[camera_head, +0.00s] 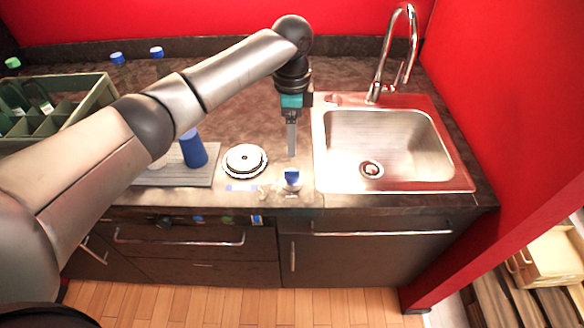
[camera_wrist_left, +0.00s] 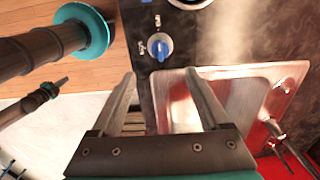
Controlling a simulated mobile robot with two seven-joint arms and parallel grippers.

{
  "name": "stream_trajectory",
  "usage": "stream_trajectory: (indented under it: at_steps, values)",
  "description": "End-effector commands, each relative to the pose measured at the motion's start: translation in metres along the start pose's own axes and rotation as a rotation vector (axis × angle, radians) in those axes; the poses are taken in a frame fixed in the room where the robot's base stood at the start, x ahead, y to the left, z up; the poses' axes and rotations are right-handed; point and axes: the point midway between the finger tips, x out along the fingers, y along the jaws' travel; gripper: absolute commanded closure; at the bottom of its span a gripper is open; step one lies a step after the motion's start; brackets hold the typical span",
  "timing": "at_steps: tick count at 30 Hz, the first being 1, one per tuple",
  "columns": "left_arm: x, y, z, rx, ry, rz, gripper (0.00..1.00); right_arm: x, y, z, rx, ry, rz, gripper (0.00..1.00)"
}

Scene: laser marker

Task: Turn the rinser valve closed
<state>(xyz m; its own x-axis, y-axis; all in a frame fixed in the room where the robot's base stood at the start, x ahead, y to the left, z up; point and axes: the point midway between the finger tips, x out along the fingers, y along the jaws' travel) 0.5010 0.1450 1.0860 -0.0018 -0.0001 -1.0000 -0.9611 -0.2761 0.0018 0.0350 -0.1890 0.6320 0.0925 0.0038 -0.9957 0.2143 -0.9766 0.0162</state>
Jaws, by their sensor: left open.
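The rinser valve is a blue knob (camera_head: 291,177) on a pale base near the counter's front edge, left of the sink. In the left wrist view the blue knob (camera_wrist_left: 160,46) sits on a dark panel with small white lettering, too small to read surely. Its exact turn angle is unclear. The round rinser (camera_head: 245,160) is just left of it. My left gripper (camera_head: 291,152) points down above the counter, slightly behind the knob. It is open and empty; in the wrist view its fingertips (camera_wrist_left: 160,77) are apart with the knob beyond them, not touching it. My right gripper is not visible.
The steel sink (camera_head: 322,150) with a tall faucet (camera_head: 411,45) lies to the right. A blue cup (camera_head: 193,148) stands on a grey mat (camera_head: 190,180) to the left. A green divided crate (camera_head: 105,95) and blue-capped bottles (camera_head: 156,53) are farther left. A red wall closes the right side.

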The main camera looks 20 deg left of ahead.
Motion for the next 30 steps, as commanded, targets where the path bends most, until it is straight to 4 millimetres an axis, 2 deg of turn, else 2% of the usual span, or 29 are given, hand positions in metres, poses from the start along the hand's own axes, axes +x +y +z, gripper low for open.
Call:
stream_trajectory:
  at_steps: [1,9,15,21,30]
  values:
    - [0.013,0.001,0.0,-0.001,-0.002,0.004,0.21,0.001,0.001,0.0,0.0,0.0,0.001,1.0]
    - [0.072,0.001,0.0,0.0,-0.002,0.003,0.21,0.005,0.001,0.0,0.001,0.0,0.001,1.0]
    - [0.105,0.001,-0.001,0.0,-0.001,0.001,0.21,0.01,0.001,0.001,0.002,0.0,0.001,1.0]
    - [0.119,0.0,0.0,0.0,0.0,-0.001,0.21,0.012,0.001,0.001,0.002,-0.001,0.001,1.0]
    - [0.12,0.0,-0.001,0.0,0.001,-0.001,0.21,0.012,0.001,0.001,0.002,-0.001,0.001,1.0]
